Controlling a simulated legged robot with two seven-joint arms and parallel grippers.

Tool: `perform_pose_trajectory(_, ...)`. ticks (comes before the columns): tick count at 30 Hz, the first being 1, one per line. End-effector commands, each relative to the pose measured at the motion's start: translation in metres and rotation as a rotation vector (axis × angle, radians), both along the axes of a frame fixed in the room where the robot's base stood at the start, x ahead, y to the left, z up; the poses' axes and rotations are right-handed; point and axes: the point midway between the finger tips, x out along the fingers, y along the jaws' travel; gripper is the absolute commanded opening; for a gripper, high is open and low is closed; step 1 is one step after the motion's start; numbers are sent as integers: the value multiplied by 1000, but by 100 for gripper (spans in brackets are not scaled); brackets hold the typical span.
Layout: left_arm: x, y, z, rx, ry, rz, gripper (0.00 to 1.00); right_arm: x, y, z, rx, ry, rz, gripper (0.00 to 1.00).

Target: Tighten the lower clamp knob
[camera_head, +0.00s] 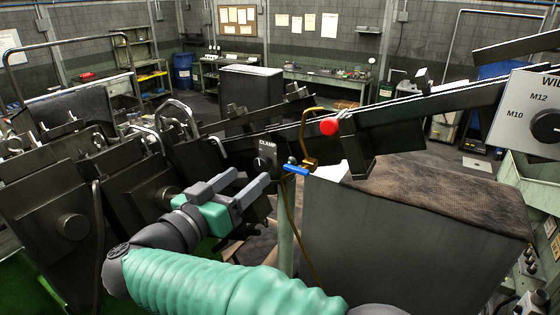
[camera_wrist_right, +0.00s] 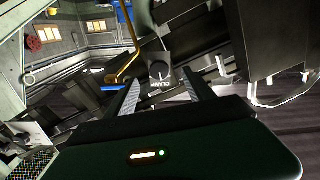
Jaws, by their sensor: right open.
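A black round clamp knob (camera_head: 266,163) sits on a small dark plate labelled CLAMP on the machine, near the middle of the head view. It also shows in the right wrist view (camera_wrist_right: 159,73), with a white pointer line on its face. My right gripper (camera_head: 253,176) is open, its two grey fingers pointing toward the knob from the lower left. In the right wrist view the fingertips (camera_wrist_right: 160,79) stand apart, and the knob appears between and beyond them. I see no contact with the knob. My left gripper is out of view.
A blue-handled valve (camera_head: 296,171) and a brass pipe (camera_head: 304,135) stand just right of the knob. A red ball (camera_head: 328,126) is above them. A large grey box (camera_head: 400,240) fills the right. A panel with M10 and M12 marks (camera_head: 520,105) is far right.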

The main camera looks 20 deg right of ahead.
Motion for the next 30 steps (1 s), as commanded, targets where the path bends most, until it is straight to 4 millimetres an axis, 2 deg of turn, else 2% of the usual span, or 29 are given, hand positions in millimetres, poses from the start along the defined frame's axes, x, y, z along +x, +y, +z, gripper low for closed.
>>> perform_pose_trajectory(5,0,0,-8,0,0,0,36,33,-44,-2,0,0,-7,62)
perform_pose_trajectory(7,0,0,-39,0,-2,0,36,36,-45,-17,49,-64,0,62)
perform_pose_trajectory(9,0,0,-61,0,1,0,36,35,-44,-17,116,-148,-1,62)
perform_pose_trajectory(12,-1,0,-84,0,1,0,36,35,-44,-15,205,-262,-1,62)
perform_pose_trajectory(15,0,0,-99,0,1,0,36,34,-45,-11,316,-404,-2,62)
perform_pose_trajectory(20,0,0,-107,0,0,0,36,34,-44,-3,420,-537,-1,62)
perform_pose_trajectory(27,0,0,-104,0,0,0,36,34,-44,0,432,-553,-2,62)
perform_pose_trajectory(30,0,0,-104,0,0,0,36,34,-44,0,432,-552,-2,50)
